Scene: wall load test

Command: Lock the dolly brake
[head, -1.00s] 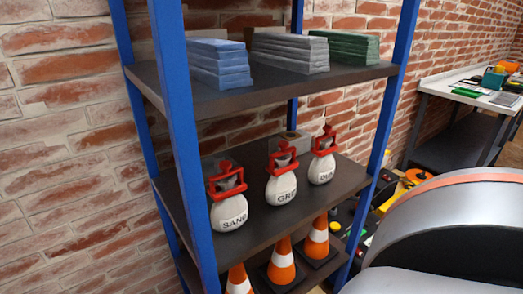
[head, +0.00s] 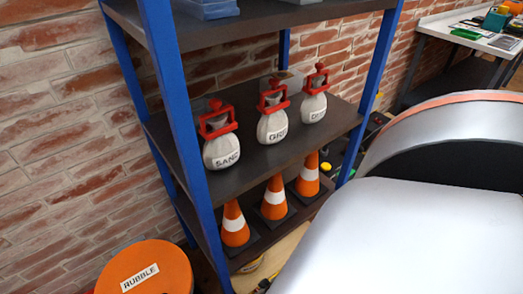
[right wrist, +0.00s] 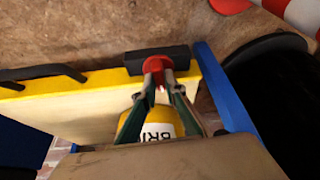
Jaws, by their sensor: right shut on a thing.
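In the right wrist view my right gripper (right wrist: 158,82) is shut on a small red piece (right wrist: 156,64) at the middle of a black bar (right wrist: 180,57). The bar lies along the yellow edge of a pale board (right wrist: 85,115), which looks like the dolly. Whether the red piece is its brake lever, and how it is set, I cannot tell. A yellow container (right wrist: 157,130) marked "BRI" shows between and behind the fingers, partly hidden. In the head view a pale surface (head: 285,250) shows low beside the shelf, mostly hidden. My left gripper is in no view.
A blue-framed shelf (head: 185,120) holds several white bags with red handles and orange cones (head: 235,223). An orange "RUBBLE" lid (head: 150,270) is at lower left. A blue post (right wrist: 225,90) stands close right of my right gripper. A workbench (head: 470,35) is at the back right.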

